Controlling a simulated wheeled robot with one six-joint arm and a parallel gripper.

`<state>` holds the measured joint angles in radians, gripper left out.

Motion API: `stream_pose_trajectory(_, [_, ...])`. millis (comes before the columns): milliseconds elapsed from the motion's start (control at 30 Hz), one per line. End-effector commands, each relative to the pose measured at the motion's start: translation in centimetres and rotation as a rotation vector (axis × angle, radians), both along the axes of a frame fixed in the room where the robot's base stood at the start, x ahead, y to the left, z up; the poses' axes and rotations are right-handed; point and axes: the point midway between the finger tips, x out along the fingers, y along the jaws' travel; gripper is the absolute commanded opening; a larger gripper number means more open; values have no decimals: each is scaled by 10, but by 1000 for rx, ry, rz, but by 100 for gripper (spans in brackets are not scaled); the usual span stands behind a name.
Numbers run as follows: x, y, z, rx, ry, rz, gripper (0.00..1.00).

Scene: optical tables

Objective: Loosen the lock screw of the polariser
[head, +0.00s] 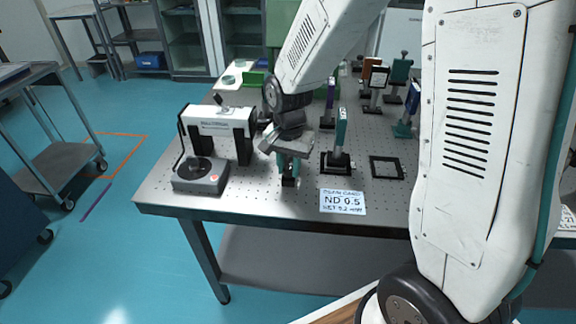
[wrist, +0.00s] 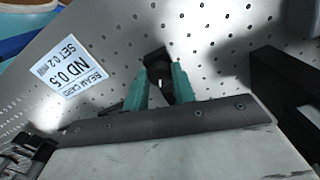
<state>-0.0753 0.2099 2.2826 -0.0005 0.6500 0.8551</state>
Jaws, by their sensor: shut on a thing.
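My gripper (head: 289,172) points down over the front part of the optical table, with teal fingers. In the wrist view the fingers (wrist: 163,88) close on a small black part (wrist: 157,62) with a pale mark, low over the perforated top. The black part also shows below the fingertips in the head view (head: 289,182). I cannot tell whether it is the polariser's lock screw; the fingers hide part of it. No part in view can be read clearly as the polariser.
A white card (head: 342,202) reading "ND 0.5" lies at the front edge. A grey box with a black dial (head: 201,175) and a white-and-black bridge-shaped unit (head: 216,115) stand to the left. A black square frame (head: 386,167) lies to the right. Several mounted optics stand behind.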

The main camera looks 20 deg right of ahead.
Motion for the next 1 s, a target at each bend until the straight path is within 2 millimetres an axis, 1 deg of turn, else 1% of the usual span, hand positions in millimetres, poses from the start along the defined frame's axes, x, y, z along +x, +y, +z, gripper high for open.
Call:
stream_pose_trajectory(300, [1, 1, 1, 1, -3, -293, 3])
stream_pose_trajectory(500, [2, 2, 1, 2, -4, -449, 3])
stream_pose_trajectory(800, [2, 2, 1, 2, -4, -600, 3])
stream_pose_trajectory(1000, [3, 2, 1, 3, -5, -641, 3])
